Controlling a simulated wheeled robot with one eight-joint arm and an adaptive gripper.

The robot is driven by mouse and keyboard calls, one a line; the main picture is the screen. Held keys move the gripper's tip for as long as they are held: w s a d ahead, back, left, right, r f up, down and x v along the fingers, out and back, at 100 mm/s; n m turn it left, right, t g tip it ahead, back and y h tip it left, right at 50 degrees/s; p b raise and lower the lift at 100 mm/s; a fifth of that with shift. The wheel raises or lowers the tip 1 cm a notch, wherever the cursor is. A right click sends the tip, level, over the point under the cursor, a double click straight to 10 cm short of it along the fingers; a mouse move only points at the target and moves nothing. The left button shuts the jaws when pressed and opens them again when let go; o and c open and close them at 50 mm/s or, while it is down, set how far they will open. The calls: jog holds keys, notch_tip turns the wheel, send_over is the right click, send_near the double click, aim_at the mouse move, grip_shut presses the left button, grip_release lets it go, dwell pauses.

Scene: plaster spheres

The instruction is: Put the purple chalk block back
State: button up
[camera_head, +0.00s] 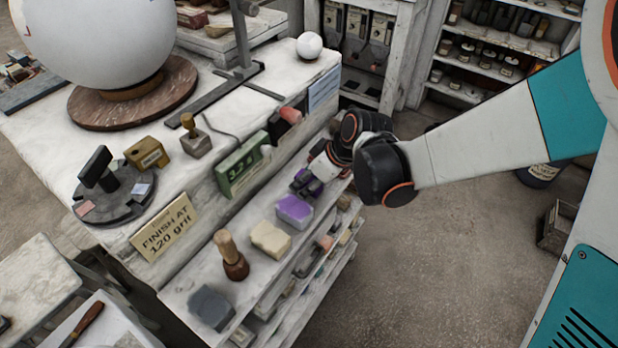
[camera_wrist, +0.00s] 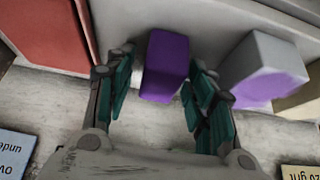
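A solid purple block (camera_wrist: 165,65) is between the fingers of my gripper (camera_wrist: 158,98) in the wrist view. The right finger is close beside it and a gap shows on the left, so the gripper looks open around it. In the head view, my gripper (camera_head: 306,184) is low over the shelf ledge, and a little of the purple block (camera_head: 314,187) shows, mostly hidden by the fingers. A second block, purple on one face and pale grey on another (camera_head: 294,210), sits just nearer on the ledge. It also shows right of my gripper in the wrist view (camera_wrist: 262,72).
Open floor lies to the right.

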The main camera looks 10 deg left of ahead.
jog(key=shift+r+p, duration=0.3)
jog(key=p+v, duration=0.7)
jog(key=v, duration=0.5)
jog(key=shift+f, duration=0.1)
